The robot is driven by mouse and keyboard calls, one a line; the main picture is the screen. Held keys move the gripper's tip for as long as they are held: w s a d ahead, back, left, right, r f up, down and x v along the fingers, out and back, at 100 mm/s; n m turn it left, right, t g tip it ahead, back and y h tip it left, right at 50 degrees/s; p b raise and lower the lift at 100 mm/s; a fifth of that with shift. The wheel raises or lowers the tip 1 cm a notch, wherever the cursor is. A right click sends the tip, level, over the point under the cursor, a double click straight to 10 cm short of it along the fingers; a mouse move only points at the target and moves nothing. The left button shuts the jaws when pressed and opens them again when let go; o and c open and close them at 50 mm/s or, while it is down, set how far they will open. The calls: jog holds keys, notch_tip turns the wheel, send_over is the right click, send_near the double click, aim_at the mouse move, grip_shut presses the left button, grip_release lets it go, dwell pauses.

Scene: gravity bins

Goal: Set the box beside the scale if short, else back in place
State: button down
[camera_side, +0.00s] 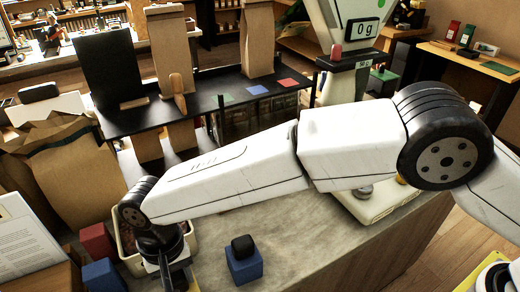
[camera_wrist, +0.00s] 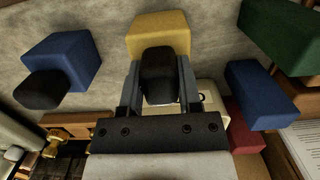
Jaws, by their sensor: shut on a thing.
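In the wrist view, a yellow box (camera_wrist: 158,32) with a black knob (camera_wrist: 159,72) sits at my fingertips. My gripper (camera_wrist: 160,85) is shut on the knob. In the side view my gripper (camera_side: 168,278) is low at the lower left, and the yellow box is hidden there. A second, blue box (camera_side: 243,267) with a black knob stands on the grey counter, just right of my gripper; it also shows in the wrist view (camera_wrist: 70,58). A readout (camera_side: 364,31) at the top shows 0 g. A pale, flat device (camera_side: 378,208), possibly the scale, is partly hidden by my arm.
A pale bin (camera_side: 188,240) is under my wrist. Red (camera_side: 97,240) and blue (camera_side: 103,273) blocks lie to its left; a green block (camera_wrist: 290,32) shows in the wrist view. A black shelf (camera_side: 215,105) stands behind. The counter (camera_side: 310,235) right of the blue box is clear.

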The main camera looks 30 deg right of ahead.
jog(key=shift+f, duration=0.15)
jog(key=shift+c, duration=1)
grip_release()
jog(key=shift+w+r, duration=0.25)
jog(key=shift+r, duration=1.7)
jog(key=shift+w+r, duration=0.2)
jog(key=shift+r, duration=1.7)
